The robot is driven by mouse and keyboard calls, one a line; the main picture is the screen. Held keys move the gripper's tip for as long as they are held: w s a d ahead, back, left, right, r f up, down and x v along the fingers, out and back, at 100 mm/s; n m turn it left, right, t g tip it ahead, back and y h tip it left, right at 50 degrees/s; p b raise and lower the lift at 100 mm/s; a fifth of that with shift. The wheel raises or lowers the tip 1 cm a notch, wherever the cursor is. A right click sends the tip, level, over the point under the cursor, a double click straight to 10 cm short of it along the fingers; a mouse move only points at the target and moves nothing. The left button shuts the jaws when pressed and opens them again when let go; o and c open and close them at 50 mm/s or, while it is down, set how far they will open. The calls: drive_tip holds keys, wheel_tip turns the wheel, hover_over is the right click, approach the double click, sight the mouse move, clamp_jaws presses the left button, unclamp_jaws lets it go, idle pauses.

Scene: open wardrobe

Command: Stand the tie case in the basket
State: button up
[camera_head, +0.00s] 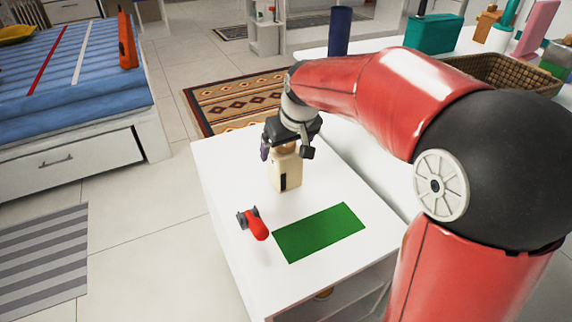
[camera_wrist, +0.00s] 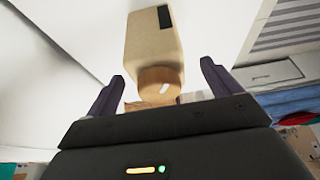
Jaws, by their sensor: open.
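A beige block-shaped case (camera_head: 285,172) with a black label stands upright on the white table top (camera_head: 222,165). I cannot tell for sure that it is the tie case. My gripper (camera_head: 286,150) is at its top, open, pointing down, with one finger on each side. The wrist view shows the case (camera_wrist: 150,42) and its round tan cap (camera_wrist: 160,85) between the open fingers of my gripper (camera_wrist: 162,76), with gaps on both sides. The brown wicker basket (camera_head: 472,62) is at the right, partly hidden behind my arm.
A red and grey object (camera_head: 255,224) and a green mat (camera_head: 320,232) lie in front of the case. A dark blue tube (camera_head: 340,30), a teal box (camera_head: 433,33) and a pink item (camera_head: 537,28) stand at the back. A blue-covered bed (camera_head: 70,90) is at the left.

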drive_tip(key=shift+x, duration=2)
drive_tip(key=shift+w+d+r, duration=0.1)
drive_tip(key=shift+w+d, duration=0.05)
drive_tip(key=c, duration=1.3)
